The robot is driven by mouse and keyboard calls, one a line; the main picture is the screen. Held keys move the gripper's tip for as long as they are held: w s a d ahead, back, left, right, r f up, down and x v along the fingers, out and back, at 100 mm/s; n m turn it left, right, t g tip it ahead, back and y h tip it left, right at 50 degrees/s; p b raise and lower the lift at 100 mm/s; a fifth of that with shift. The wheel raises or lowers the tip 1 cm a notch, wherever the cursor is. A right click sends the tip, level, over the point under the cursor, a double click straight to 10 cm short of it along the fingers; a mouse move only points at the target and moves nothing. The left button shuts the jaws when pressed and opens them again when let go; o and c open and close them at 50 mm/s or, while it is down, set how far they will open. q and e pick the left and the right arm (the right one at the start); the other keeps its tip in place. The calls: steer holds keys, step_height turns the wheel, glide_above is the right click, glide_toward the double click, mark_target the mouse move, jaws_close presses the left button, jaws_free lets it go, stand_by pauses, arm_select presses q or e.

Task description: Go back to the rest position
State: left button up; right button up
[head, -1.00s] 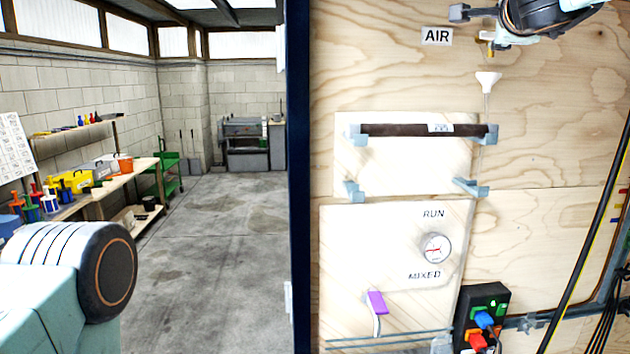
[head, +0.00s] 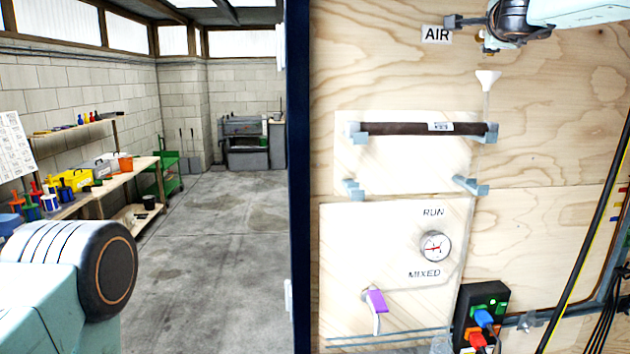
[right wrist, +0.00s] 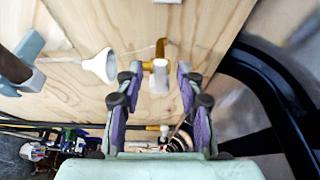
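My right gripper (head: 472,32) is at the top of the plywood panel, beside the AIR label (head: 437,34). In the right wrist view the gripper (right wrist: 158,84) is open, its two purple-padded fingers apart. A brass fitting with a white cylinder (right wrist: 159,80) shows in the gap between them; I cannot tell whether it touches a finger. In the head view the fitting is mostly hidden by the gripper. My left arm shows only as a rounded link at the lower left; its gripper is out of view.
A white funnel (head: 487,80) hangs just below the right gripper. A dark filter tube (head: 410,129) rests on blue brackets. A black cable (head: 582,240) runs down the right side.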

steer(key=shift+d+f+n+t, duration=0.1)
steer(key=shift+f+n+t, duration=0.25)
steer(key=shift+n, duration=0.45)
steer(key=shift+f+n+t, duration=0.25)
steer(key=shift+f+n, duration=0.05)
steer(key=shift+n, duration=0.5)
steer(key=shift+f, duration=0.15)
